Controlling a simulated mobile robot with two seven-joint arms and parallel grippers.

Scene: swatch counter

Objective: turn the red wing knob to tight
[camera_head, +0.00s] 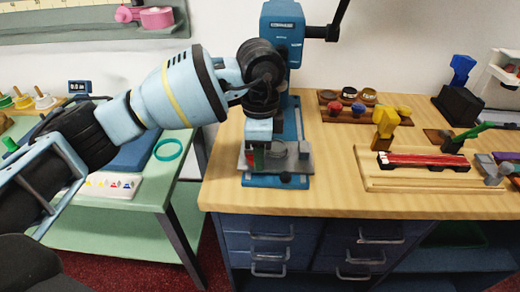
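My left arm comes in from the left and bends down at the blue press (279,25) on the wooden counter. My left gripper (261,152) points down, low over the press's grey plate (299,160). Its fingers are small and partly hidden, so I cannot tell if they are open or shut. A small dark red piece (258,159) shows at the fingers, with green beside it. It may be the red wing knob, but its wings and its turn position cannot be made out. I cannot tell whether the gripper touches it. My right gripper is not in view.
The press has a black side handle (322,33). To its right are a small rack of coloured knobs (347,107) and a wooden tray (380,183) with a red bar. A green table (120,230) stands left, across a gap. The counter's front middle (335,185) is clear.

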